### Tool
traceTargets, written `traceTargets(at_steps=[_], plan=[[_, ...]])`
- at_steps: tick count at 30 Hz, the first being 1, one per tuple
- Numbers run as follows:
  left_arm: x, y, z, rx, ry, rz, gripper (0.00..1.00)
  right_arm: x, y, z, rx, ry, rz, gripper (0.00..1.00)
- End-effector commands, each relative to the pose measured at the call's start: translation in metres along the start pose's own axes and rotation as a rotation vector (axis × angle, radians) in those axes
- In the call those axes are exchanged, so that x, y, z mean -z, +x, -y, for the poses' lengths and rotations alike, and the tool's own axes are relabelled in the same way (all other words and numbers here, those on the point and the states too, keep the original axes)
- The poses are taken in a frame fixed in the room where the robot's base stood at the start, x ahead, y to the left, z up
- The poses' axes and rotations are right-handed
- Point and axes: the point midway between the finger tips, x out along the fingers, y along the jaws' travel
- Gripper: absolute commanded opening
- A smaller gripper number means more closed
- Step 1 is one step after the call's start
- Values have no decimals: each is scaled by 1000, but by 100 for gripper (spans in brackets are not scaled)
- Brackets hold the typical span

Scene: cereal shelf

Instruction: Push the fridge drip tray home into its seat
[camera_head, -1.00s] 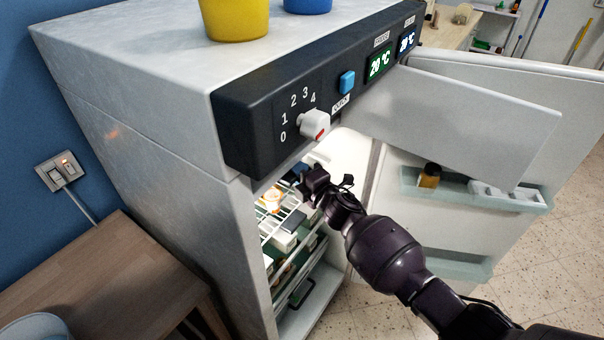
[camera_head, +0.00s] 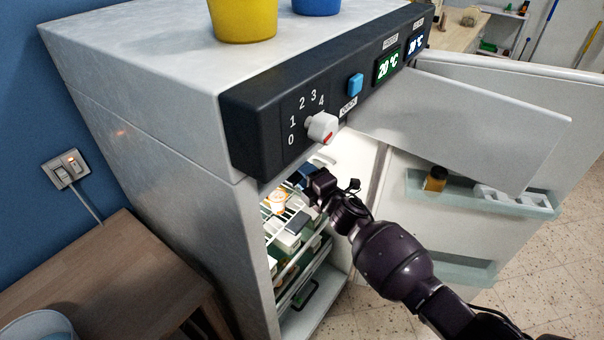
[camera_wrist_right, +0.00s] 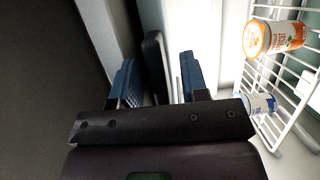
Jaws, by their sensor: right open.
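My right gripper (camera_head: 306,174) reaches into the upper part of the open fridge, below the control panel. In the right wrist view its two blue-padded fingers (camera_wrist_right: 156,82) stand apart. A dark, round-topped upright piece with a pale edge (camera_wrist_right: 154,55) lies between the fingers; I cannot tell whether it is part of the drip tray or whether the fingers touch it. A white panel (camera_wrist_right: 200,35) stands just behind the fingers. I cannot clearly make out the drip tray or its seat in the head view, where the gripper and fridge wall hide the upper inside. My left gripper is out of view.
A wire shelf (camera_head: 272,237) holds an orange-and-white tub (camera_head: 276,201) and several packs left of my gripper. A white flap (camera_head: 470,125) and the open door (camera_head: 420,225) stand at right. The control panel (camera_head: 255,130) overhangs the opening. A black handle (camera_head: 305,297) shows low inside.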

Motion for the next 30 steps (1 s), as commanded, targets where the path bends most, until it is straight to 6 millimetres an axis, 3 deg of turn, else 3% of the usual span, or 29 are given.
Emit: traceTargets(at_steps=[2, 9, 15, 30], plan=[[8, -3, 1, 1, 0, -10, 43, -1, -12, -9, -10, -4, -2, 46], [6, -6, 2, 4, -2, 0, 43, 0, -57, -3, -1, -2, -1, 46], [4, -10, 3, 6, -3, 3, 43, 0, -84, 1, 4, -1, 0, 46], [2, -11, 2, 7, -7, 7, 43, 1, -94, 4, 7, 0, 0, 46]])
